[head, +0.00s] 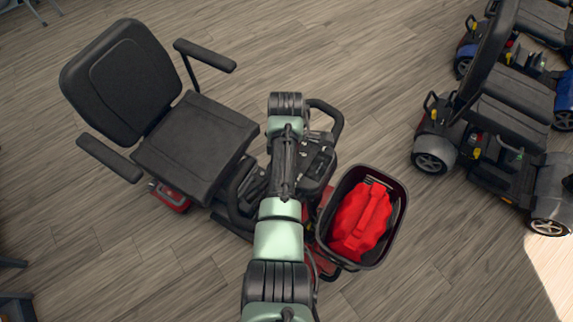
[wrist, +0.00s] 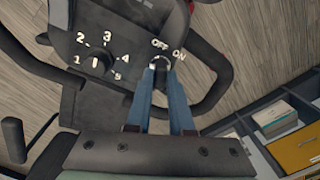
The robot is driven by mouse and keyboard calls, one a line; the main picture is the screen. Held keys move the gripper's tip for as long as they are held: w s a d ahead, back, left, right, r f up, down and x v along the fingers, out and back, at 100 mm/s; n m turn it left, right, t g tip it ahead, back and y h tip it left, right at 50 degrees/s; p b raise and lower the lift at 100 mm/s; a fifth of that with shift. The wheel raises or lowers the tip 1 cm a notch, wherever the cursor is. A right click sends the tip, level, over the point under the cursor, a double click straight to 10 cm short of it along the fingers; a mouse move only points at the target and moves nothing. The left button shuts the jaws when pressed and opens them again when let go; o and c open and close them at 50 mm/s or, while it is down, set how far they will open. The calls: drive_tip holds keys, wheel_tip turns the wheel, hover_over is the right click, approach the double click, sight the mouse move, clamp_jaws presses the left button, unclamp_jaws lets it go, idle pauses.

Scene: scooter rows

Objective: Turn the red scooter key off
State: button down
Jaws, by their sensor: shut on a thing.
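The red scooter (head: 182,200) has a black seat, red body parts and a black console (head: 318,160), partly hidden under my arm in the head view. In the wrist view the console shows the words OFF and ON side by side. My gripper (wrist: 160,66) has two blue fingers that meet just below these words. It is shut on the key (wrist: 160,59), of which only a small pale bit shows between the fingertips. I cannot tell which word the key points to. The head view does not show my fingertips.
A speed dial (wrist: 96,62) with numbers sits left of the key. A black handlebar loop (head: 334,120) curves beside the console. A front basket (head: 397,222) holds a red bag (head: 360,220). Other scooters (head: 510,110) stand at the right. Shelves (wrist: 285,130) show at the wrist view's lower right.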

drive_tip(key=shift+n, duration=0.6)
drive_tip(key=shift+a, duration=0.1)
drive_tip(key=c, duration=0.8)
unclamp_jaws()
drive_tip(key=shift+r, duration=0.15)
wheel_tip(320, 180, up, 13)
drive_tip(key=w, duration=0.1)
drive_tip(key=shift+w, duration=0.1)
